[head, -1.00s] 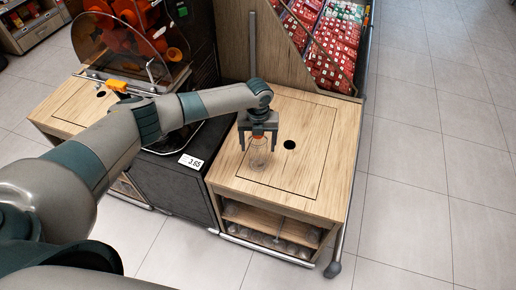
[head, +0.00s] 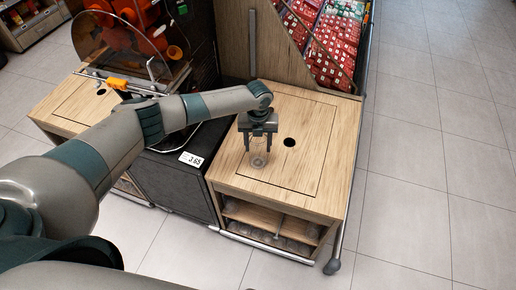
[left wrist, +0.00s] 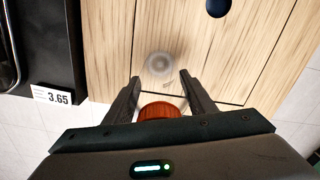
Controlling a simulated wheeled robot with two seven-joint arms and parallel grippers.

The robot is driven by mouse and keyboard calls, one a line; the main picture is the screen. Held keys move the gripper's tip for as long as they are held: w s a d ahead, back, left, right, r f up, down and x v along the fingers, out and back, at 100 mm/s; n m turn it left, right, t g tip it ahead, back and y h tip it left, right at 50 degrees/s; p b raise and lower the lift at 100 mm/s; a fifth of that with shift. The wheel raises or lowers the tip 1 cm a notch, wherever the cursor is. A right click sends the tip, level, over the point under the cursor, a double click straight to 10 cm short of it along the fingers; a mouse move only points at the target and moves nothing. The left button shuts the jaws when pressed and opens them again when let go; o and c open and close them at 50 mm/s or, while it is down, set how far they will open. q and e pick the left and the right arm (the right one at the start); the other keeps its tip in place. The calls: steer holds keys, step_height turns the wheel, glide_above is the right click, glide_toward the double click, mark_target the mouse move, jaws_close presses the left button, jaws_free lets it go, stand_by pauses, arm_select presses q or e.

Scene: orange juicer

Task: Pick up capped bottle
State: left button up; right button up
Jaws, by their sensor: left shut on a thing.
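The capped bottle is clear and hard to see. In the head view its see-through body (head: 259,159) shows below my left gripper (head: 259,148), over the wooden counter top. In the left wrist view its orange-brown cap (left wrist: 160,111) sits between the fingers of my left gripper (left wrist: 160,88), and its round base (left wrist: 159,65) shows beyond. My left gripper points down and is shut on the bottle. I cannot tell whether the base touches the counter. My right gripper is not in view.
The wooden counter (head: 315,165) has a round dark hole (head: 289,142) right of the bottle. Its shelf below holds several clear bottles (head: 270,238). The orange juicer (head: 125,45) stands back left, with a price tag (head: 190,159) near the dark cabinet. Open floor lies right.

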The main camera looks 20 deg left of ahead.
mark_target(258, 139)
arm_select(q)
steer(key=shift+r, duration=0.1)
steer(key=shift+r+b, duration=0.4)
steer(key=shift+r, duration=0.05)
steer(key=r, duration=0.1)
steer(key=r+b, duration=0.1)
steer(key=r, duration=0.1)
steer(key=shift+s+d, duration=0.1)
steer(key=shift+s, duration=0.15)
steer(key=s+d+r+b, duration=0.3)
steer(key=s+r, duration=0.4)
steer(key=s, duration=0.3)
steer(key=shift+s+d+b, duration=0.25)
steer(key=shift+d+b, duration=0.05)
steer(key=shift+d, duration=0.1)
